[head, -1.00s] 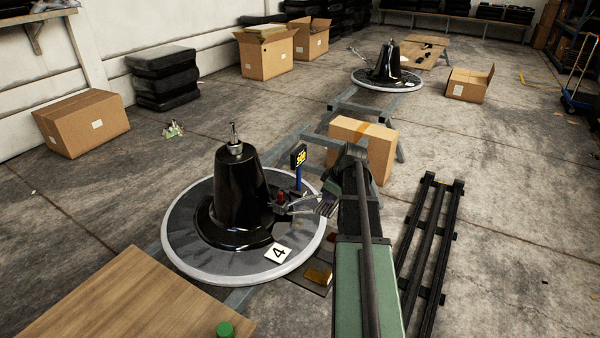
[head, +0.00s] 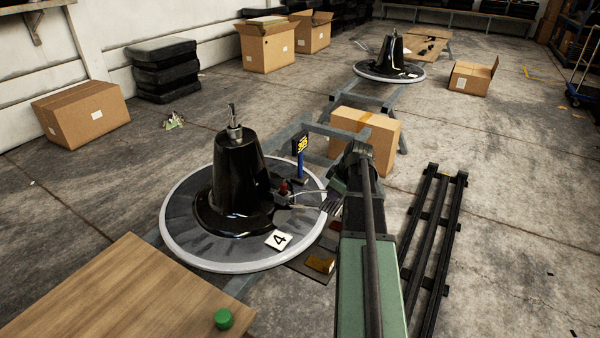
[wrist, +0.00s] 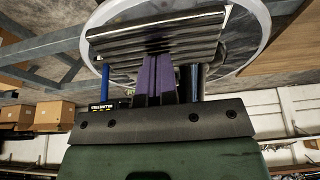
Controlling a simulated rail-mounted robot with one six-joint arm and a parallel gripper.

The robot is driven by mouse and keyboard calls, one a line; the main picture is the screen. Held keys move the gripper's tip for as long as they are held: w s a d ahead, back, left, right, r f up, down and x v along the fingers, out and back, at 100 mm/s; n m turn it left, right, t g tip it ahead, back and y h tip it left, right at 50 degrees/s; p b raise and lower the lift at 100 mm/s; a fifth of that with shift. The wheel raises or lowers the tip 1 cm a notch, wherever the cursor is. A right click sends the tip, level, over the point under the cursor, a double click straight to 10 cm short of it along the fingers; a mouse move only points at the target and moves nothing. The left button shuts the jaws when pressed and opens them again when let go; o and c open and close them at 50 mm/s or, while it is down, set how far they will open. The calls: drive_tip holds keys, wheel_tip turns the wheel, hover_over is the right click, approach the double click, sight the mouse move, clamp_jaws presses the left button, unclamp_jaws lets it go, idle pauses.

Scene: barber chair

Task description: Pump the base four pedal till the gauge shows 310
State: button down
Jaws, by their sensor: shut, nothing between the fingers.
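Base four is a black cone (head: 238,170) on a round grey plate (head: 185,240) with a "4" card (head: 279,240). Its ribbed pedal (head: 331,206) sticks out on a lever at the right. The ribbed pedal also fills the upper middle of the wrist view (wrist: 120,45). My gripper (wrist: 158,75) is shut and empty, its purple fingers against or just over the pedal; I cannot tell if they touch. The gauge (head: 301,144) stands on a blue post behind the lever. Its yellow digits are too small to read surely.
A cardboard box (head: 350,122) stands just behind my arm. A black rail rack (head: 435,250) lies to the right. A wooden table (head: 120,290) with a green button (head: 223,319) is at front left. Another base (head: 390,70) stands far back.

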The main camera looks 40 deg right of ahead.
drive_tip(key=shift+s+d+f+b, duration=0.1)
drive_tip(key=shift+s+f+b, duration=0.1)
drive_tip(key=shift+f+b, duration=0.6)
drive_tip(key=shift+s+d+f+b, duration=0.1)
drive_tip(key=shift+s+f+b, duration=0.05)
drive_tip(key=shift+f+b, duration=0.6)
drive_tip(key=r+p, duration=0.2)
drive_tip(key=p, duration=0.1)
drive_tip(key=w+r+p, duration=0.1)
drive_tip(key=r+p, duration=0.1)
drive_tip(key=r, duration=0.1)
drive_tip(key=a+r+p, duration=0.1)
drive_tip(key=r+p, duration=0.2)
drive_tip(key=shift+w+p, duration=0.3)
drive_tip(key=shift+w, duration=0.1)
drive_tip(key=shift+f, duration=0.15)
drive_tip(key=shift+b, duration=0.3)
drive_tip(key=r+p, duration=0.1)
drive_tip(key=p, duration=0.1)
drive_tip(key=w+r+p, duration=0.1)
drive_tip(key=r, duration=0.1)
drive_tip(key=w+a+r+p, duration=0.1)
drive_tip(key=r+p, duration=0.1)
drive_tip(key=shift+r+p, duration=0.25)
drive_tip(key=shift+p, duration=0.1)
